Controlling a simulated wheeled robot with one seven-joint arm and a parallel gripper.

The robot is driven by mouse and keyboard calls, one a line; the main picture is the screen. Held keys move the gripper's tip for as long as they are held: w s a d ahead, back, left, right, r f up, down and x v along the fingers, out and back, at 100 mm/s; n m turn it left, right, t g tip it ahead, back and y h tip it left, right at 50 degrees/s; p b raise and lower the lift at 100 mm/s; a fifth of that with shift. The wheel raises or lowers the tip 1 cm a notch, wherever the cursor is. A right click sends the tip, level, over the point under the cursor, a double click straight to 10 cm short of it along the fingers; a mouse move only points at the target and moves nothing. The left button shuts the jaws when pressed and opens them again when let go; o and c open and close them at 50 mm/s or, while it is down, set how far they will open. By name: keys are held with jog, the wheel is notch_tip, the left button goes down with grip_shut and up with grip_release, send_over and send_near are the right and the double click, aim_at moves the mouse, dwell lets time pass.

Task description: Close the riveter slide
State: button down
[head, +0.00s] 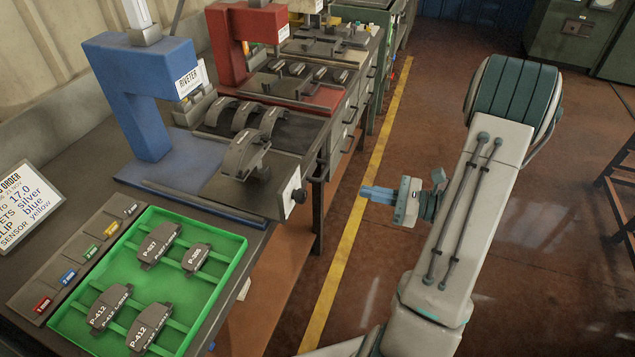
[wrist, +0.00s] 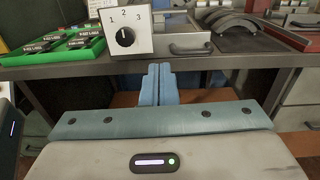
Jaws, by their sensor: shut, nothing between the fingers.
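The blue riveter (head: 130,90) stands on the bench at the left in the head view. Its dark slide (head: 222,190) appears pulled out toward the bench's front edge, with a curved brake shoe (head: 243,157) on it. A white panel with a black knob (head: 299,196) is at the front edge; in the wrist view the knob (wrist: 124,36) shows marks 1, 2, 3. A grey handle (wrist: 190,46) sits right of that panel. My gripper (head: 364,194) is shut and empty, out over the floor in front of the bench, apart from the slide. Its blue fingers (wrist: 159,78) point at the bench front.
A green tray (head: 236,240) of labelled pads lies on the near bench, beside a strip of coloured bins (head: 75,265). A red machine (head: 235,45) stands farther back. The floor by the yellow line (head: 345,235) is clear.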

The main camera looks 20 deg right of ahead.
jog(key=p, duration=0.3)
send_near(305, 176)
jog(key=shift+m+t, duration=0.3)
jog(key=x, duration=0.7)
jog(key=shift+s+a, duration=0.1)
jog(key=shift+s, duration=0.15)
